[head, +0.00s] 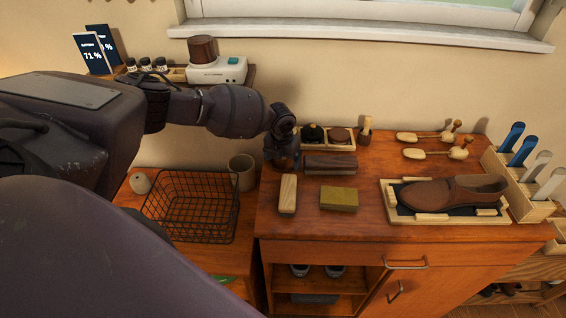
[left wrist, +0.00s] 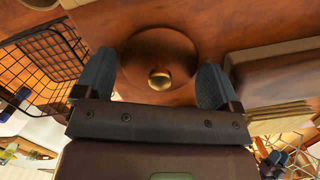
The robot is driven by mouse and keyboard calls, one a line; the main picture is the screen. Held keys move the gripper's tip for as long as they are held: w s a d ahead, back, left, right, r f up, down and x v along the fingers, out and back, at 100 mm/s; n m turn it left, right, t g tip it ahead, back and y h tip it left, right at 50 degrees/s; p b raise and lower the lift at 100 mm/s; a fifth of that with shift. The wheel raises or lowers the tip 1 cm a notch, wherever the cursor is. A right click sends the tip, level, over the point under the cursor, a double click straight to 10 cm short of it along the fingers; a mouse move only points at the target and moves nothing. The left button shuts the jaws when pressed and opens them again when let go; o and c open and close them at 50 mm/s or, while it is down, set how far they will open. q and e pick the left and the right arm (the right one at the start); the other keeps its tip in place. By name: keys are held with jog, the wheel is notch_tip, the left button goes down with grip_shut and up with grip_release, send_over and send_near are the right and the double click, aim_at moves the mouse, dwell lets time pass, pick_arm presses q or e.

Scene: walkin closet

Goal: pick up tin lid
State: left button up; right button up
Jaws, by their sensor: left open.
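The tin lid, a round brown disc with a brassy knob (left wrist: 160,58), shows in the left wrist view, lying on the wooden counter. My left gripper (left wrist: 156,84) is open, with one finger on each side of the lid's near part and the knob between them. I cannot tell whether the fingers touch the lid. In the head view my left gripper (head: 283,158) points down over the counter's left end and hides most or all of the lid.
A dark brown block (head: 330,165) lies just right of the gripper. A wooden brush (head: 288,194) and an olive block (head: 339,199) lie in front. A wooden tray with round tins (head: 340,136) stands behind. A wire basket (head: 190,205) stands lower left. A shoe (head: 452,191) rests at right.

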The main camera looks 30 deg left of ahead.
pick_arm(q)
jog(key=c, duration=0.6)
jog(key=shift+o, duration=0.2)
